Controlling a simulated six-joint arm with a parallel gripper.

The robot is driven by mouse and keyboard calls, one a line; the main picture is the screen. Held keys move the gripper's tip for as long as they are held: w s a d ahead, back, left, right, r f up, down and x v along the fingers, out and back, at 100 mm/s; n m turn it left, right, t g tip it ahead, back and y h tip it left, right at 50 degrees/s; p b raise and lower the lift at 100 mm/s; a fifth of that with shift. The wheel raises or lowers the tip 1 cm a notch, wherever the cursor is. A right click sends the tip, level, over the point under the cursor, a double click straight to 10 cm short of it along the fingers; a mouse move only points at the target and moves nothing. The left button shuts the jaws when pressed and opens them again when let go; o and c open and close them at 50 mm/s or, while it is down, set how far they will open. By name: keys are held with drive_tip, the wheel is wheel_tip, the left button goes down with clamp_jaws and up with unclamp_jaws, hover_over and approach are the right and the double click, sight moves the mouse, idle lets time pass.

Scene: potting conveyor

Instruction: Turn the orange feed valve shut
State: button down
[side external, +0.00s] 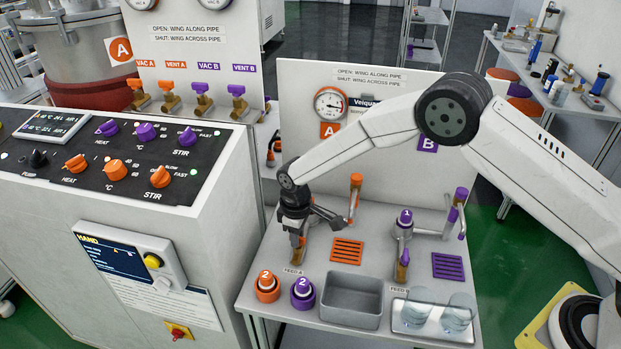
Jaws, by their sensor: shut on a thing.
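The orange feed valve stands on the grey bench above the label FEED A (293,271); its brass body (299,256) shows below my gripper. My gripper (298,240) points down and is shut on the valve's orange wing, which is mostly hidden by the fingers. I cannot tell whether the wing lies along or across the pipe. An orange spout pipe (354,198) rises just to the right. The matching purple feed valve (402,264) stands further right, apart from my gripper.
An orange drain grate (347,251), a grey bin (353,299), orange (267,286) and purple (303,292) caps marked 2, and a tray with glass beakers (432,331) share the bench. A panel with a gauge (330,103) stands behind. The control console (110,160) is close on the left.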

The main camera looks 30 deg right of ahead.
drive_tip(key=shift+n, duration=0.6)
drive_tip(key=c, duration=0.7)
unclamp_jaws()
drive_tip(key=shift+o, duration=0.2)
drive_tip(key=shift+r, duration=3.95)
